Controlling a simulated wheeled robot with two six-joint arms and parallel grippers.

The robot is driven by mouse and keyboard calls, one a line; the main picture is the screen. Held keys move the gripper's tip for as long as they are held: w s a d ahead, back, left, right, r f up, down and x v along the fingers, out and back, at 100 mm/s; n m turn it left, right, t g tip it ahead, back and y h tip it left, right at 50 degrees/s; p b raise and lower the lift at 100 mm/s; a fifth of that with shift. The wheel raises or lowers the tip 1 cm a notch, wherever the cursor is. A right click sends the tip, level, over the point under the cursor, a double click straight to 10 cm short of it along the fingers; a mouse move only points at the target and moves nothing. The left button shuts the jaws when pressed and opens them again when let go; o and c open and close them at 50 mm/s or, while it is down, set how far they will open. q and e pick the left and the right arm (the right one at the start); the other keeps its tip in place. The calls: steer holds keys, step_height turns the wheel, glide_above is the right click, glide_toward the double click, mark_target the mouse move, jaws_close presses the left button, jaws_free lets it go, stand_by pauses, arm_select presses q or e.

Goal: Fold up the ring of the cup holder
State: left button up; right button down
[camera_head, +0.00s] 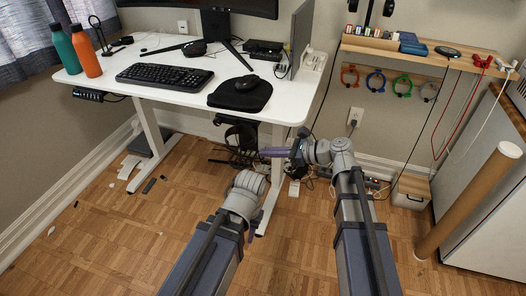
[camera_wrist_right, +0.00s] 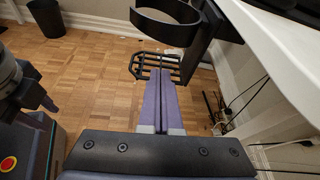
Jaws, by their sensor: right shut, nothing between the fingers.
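The black cup holder hangs under the right front part of the desk. Its ring (camera_head: 235,121) juts out level from an upright bracket; the right wrist view shows the ring (camera_wrist_right: 166,30) more closely. A black slatted piece (camera_wrist_right: 147,68) shows below the ring. My right gripper (camera_head: 264,152) is shut and empty, pointing left, just right of and below the ring in the head view. In the right wrist view its fingertips (camera_wrist_right: 161,72) lie below the ring, in front of the slatted piece; I cannot tell whether they touch. My left gripper (camera_head: 252,235) is mostly hidden behind its arm.
The white desk (camera_head: 170,92) carries a keyboard (camera_head: 165,75), a mouse pad (camera_head: 240,97) and two bottles (camera_head: 85,50). A desk leg (camera_head: 275,185) stands close to my right gripper. Cables lie near the wall. The wood floor (camera_head: 110,245) at left is mostly clear.

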steer(key=p+v, duration=0.2)
steer(key=v, duration=0.6)
steer(key=shift+r, duration=0.15)
steer(key=shift+w, duration=0.1)
steer(key=s+a+f+n+g+h, duration=0.3)
steer(key=s+a+f+n, duration=0.2)
steer(key=s+f+n, duration=0.15)
steer(key=s+d+f+n+g+h, duration=0.25)
steer(key=s+f+n+h, duration=0.75)
steer(key=n, duration=0.8)
step_height(320, 180, up, 36)
steer(key=h+p, duration=0.1)
steer(key=p, duration=3.2)
steer(key=shift+s+d+f+h+p, duration=0.25)
steer(key=shift+s+d+h+p, duration=0.05)
steer(key=shift+d+p, duration=0.1)
steer(key=shift+t, duration=0.25)
steer(key=shift+a, duration=0.15)
